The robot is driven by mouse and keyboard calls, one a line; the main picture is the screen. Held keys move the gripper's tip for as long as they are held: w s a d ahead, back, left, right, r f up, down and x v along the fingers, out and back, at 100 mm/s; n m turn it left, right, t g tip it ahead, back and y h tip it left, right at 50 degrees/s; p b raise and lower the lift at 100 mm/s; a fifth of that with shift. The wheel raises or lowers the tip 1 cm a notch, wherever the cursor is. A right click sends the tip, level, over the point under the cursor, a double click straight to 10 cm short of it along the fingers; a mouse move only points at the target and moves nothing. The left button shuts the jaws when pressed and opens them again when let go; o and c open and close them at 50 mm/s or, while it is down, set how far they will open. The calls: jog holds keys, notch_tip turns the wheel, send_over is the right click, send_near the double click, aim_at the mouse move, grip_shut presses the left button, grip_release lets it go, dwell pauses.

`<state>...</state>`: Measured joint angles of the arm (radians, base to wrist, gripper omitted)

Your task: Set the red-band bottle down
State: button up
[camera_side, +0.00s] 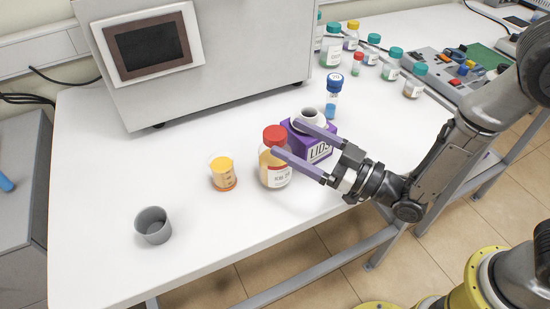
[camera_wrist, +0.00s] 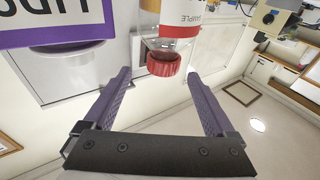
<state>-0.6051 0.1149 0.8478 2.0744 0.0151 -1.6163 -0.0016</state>
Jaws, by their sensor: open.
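The red-band bottle (camera_side: 275,172) has a red cap, yellowish contents and a white label, and stands upright on the white table. In the wrist view the bottle (camera_wrist: 182,14) appears upside down at the top, with its red cap (camera_wrist: 163,64) towards me and a red strip on its label. My gripper (camera_side: 287,137) is open, its two purple fingers spread wide. In the side view the nearer fingertip overlaps the bottle's right edge; I cannot tell whether it touches. In the wrist view the bottle is beyond the fingertips (camera_wrist: 157,75), with nothing held between them.
A purple LIDS box (camera_side: 318,152) with a white round piece on top stands close right of the bottle. A beaker of orange liquid (camera_side: 223,174) is just left; a grey cup (camera_side: 153,226) is further left. A blue-capped vial (camera_side: 333,97) stands behind.

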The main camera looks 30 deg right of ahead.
aim_at(273, 133)
jog(key=shift+f+x, duration=0.2)
jog(key=shift+x, duration=1.65)
jog(key=shift+f+x, duration=0.15)
jog(key=shift+x, duration=1.7)
jog(key=shift+s+a, duration=0.1)
jog(key=shift+a, duration=0.05)
grip_shut()
jog(key=shift+r, duration=0.1)
